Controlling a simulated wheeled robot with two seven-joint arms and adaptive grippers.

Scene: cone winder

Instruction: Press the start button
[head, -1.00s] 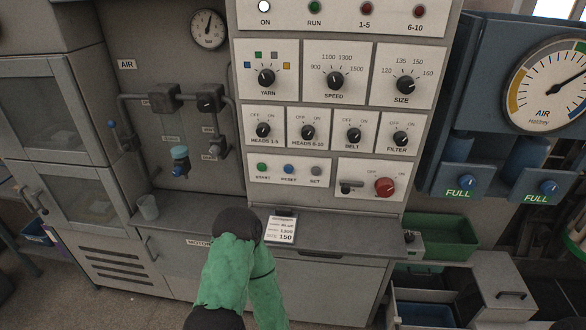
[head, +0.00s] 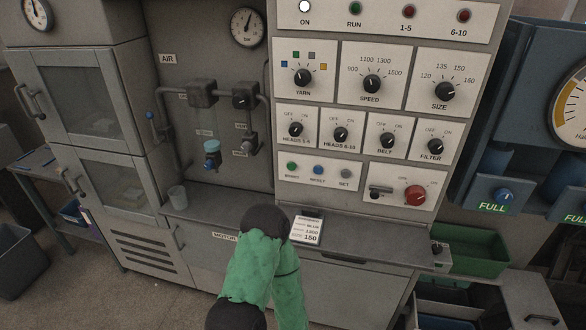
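The green start button (head: 291,166) is at the left end of a white plate low on the control panel. The blue reset button (head: 318,170) and the grey set button (head: 345,174) are to its right. Part of my own arm, with green sleeves and dark joints, rises from the bottom middle, below the buttons in the picture. It does not cover the start button. Neither of my grippers shows, so their fingers cannot be seen.
The white ON lamp (head: 305,7) looks lit; the RUN lamp (head: 355,9) looks dark. A red switch (head: 415,195) is right of the buttons. A settings card (head: 307,230) and a cup (head: 178,197) are on the ledge below. A green bin (head: 470,250) stands lower right.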

